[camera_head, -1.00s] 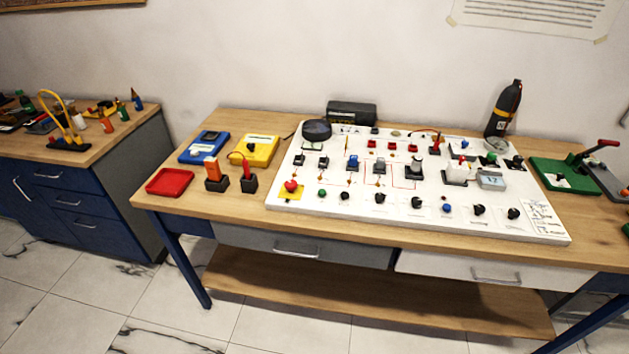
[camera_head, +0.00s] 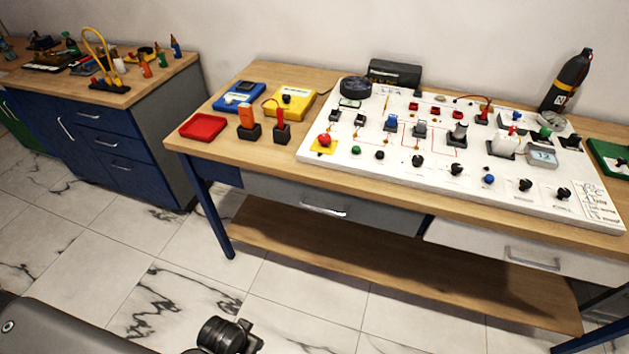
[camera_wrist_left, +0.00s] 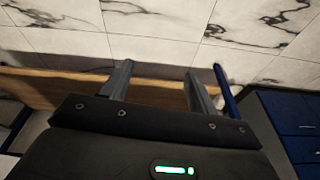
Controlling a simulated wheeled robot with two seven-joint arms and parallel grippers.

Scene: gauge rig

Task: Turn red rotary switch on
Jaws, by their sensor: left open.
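The white gauge board (camera_head: 400,184) lies on the wooden table and carries several knobs, switches and gauges. A red knob (camera_head: 324,139) sits on a yellow square at its front left. A small red-topped part (camera_head: 513,130) stands on a white block at the right, and red parts (camera_head: 414,106) sit near the back. I cannot tell which is the red rotary switch. In the left wrist view my left gripper (camera_wrist_left: 160,68) is open and empty, its fingers apart, with the floor and a wooden edge beyond. It is away from the board. My right gripper is not in view.
Left of the board are a red tray (camera_head: 203,127), a yellow box (camera_head: 290,103), a blue meter (camera_head: 238,97) and two dark stands. A black bottle (camera_head: 567,82) stands behind the board at right. A blue cabinet (camera_head: 120,150) is at left.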

